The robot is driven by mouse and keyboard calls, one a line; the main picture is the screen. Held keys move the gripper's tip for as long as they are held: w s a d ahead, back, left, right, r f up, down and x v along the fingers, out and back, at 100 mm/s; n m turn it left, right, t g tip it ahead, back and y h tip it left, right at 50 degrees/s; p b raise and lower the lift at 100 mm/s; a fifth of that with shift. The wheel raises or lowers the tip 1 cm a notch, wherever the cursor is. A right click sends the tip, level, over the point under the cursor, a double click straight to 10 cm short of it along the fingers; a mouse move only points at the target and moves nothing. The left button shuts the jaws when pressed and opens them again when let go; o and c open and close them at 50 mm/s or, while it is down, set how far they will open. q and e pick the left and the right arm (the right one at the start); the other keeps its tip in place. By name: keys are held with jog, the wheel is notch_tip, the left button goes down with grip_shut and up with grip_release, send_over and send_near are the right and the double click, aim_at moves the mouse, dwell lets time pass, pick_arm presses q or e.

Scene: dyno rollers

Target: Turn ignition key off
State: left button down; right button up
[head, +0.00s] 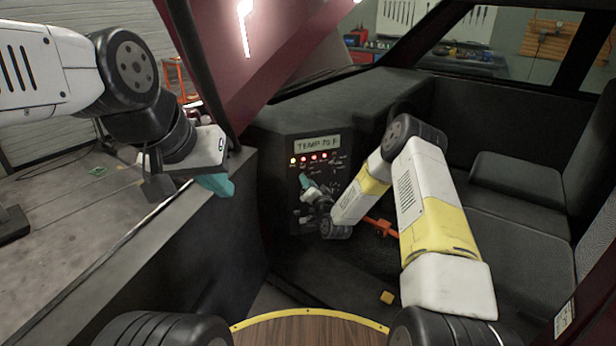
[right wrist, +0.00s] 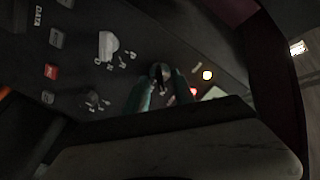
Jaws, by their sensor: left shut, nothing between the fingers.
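The dark dashboard panel (head: 335,145) stands in the middle of the head view. The ignition key or its switch (right wrist: 158,72) shows as a small dark rounded piece on the panel in the right wrist view; its angle is too dark to read. My right gripper (head: 306,183) is at the panel in the head view. In the right wrist view its two teal fingers (right wrist: 160,90) stand apart on either side of the dark piece; whether they touch it is unclear. My left gripper (head: 214,184) is shut and empty, above the door ledge, away from the panel.
A display (head: 317,144) reads "TEMP 70 F" above a row of lit lamps (head: 308,159). A pale gear knob (right wrist: 108,46) with letters sits beside the key area. An orange part (head: 381,226) is below my right forearm. Dark seats (head: 515,185) fill the right.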

jog(key=shift+w, duration=0.1)
grip_shut()
jog(key=shift+n, duration=4.4)
jog(key=shift+f, duration=0.1)
grip_release()
